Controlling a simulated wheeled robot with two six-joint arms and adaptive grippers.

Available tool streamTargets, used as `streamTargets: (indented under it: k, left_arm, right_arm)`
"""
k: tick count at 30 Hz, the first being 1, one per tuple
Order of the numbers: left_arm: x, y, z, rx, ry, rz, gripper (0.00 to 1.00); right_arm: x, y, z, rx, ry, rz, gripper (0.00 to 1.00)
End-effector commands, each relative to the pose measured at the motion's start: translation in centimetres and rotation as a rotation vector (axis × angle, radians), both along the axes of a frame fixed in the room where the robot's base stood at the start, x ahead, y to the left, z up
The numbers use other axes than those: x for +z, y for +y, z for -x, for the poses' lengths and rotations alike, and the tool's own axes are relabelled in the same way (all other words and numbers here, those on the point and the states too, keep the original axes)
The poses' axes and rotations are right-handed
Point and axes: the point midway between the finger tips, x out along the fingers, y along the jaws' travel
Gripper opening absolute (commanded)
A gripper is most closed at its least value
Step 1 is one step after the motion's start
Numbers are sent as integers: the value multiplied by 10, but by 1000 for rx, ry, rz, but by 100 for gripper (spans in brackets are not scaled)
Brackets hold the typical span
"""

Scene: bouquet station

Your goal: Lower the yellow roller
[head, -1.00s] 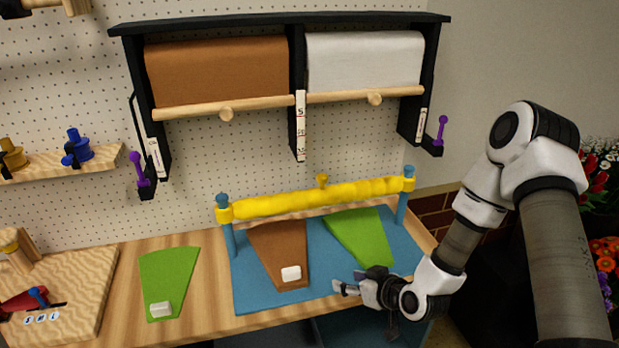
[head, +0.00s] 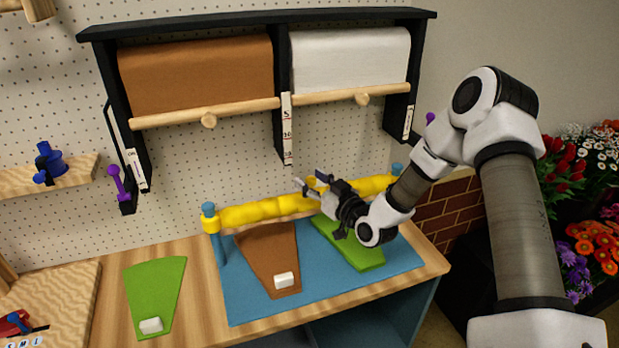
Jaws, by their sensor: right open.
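The yellow roller (head: 262,211) spans level between two blue posts (head: 217,240) above the back of the blue mat (head: 245,304). It stands clear of the mat. Its small yellow knob at the middle is mostly hidden behind my right gripper. My right gripper (head: 310,187) is open, with its fingers pointing left and up, in front of or over the middle of the roller. I cannot tell whether it touches the knob. The right part of the roller is partly covered by the gripper. My left gripper is not in view.
A brown sheet (head: 268,253) with a white block (head: 284,280) and a green sheet (head: 365,257) lie on the mat. Another green sheet (head: 155,290) lies left. A black rack (head: 281,130) with brown and white paper rolls hangs above. Flowers (head: 585,240) stand right.

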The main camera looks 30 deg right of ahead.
Motion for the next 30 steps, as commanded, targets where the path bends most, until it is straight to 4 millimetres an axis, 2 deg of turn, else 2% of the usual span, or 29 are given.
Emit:
streamTargets:
  k: [3, 9, 11, 12, 14, 19, 22, 26, 30]
  left_arm:
    - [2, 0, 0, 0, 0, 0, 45]
    - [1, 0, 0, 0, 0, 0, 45]
    - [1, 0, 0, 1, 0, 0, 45]
    - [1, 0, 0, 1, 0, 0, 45]
    - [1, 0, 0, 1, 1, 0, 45]
    - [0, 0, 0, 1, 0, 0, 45]
    - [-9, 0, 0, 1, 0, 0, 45]
    - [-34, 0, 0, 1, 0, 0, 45]
    - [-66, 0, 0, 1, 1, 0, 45]
  right_arm:
    - [0, 1, -7, 1, -1, 0, 54]
    - [0, 1, -7, 1, -1, -2, 54]
    - [0, 1, -7, 1, 0, -2, 32]
    - [0, 1, -7, 1, 0, -2, 18]
    - [0, 1, -7, 1, 0, -1, 0]
    - [-1, 1, -7, 0, 0, -1, 0]
    - [-11, 1, -7, 1, 0, -1, 0]
    - [-40, 1, -7, 1, 1, -1, 0]
    - [-78, 1, -7, 1, 1, 0, 0]
